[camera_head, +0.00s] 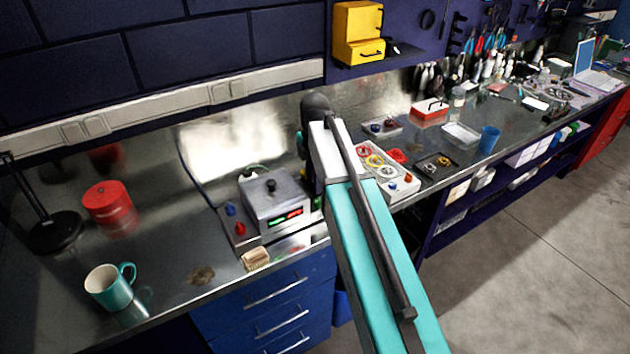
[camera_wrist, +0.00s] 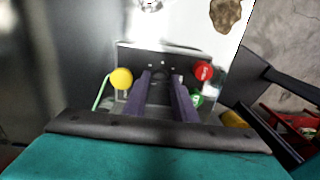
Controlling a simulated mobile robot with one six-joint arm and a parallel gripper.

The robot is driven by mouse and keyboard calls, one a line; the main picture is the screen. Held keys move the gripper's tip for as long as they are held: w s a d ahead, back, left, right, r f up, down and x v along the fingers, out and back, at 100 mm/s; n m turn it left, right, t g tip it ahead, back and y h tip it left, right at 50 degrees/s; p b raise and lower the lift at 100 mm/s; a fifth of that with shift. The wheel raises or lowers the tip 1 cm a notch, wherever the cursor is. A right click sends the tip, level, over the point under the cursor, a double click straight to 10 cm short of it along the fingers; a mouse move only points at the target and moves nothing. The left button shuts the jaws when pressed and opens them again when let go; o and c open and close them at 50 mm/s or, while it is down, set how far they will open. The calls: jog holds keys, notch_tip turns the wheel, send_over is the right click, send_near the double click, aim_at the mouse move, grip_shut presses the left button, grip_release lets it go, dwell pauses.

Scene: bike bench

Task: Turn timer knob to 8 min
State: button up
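In the wrist view a small control panel (camera_wrist: 130,62) faces my gripper (camera_wrist: 161,77). It carries a yellow button (camera_wrist: 121,78) on the left, a red button (camera_wrist: 204,70) on the right and a green button (camera_wrist: 196,97) lower right. A dark round knob (camera_wrist: 160,73), apparently the timer knob, shows between my two purple fingertips, with small pale marks above it. The fingers stand apart, one on each side of the knob. Whether they touch it is unclear. The knob's pointer and setting cannot be read. In the head view my arm hides the gripper.
In the head view a silver box (camera_head: 276,203) with red and green displays stands left of my arm. A parts tray (camera_head: 392,183) lies close on the right.

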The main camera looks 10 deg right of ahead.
jog(key=shift+m, duration=0.4)
jog(key=m, duration=0.5)
jog(key=shift+w+m, duration=0.1)
jog(key=shift+m, duration=0.3)
jog(key=m, duration=0.6)
jog(key=shift+r+m, duration=0.1)
jog(key=shift+m, duration=0.3)
jog(key=m, duration=1.2)
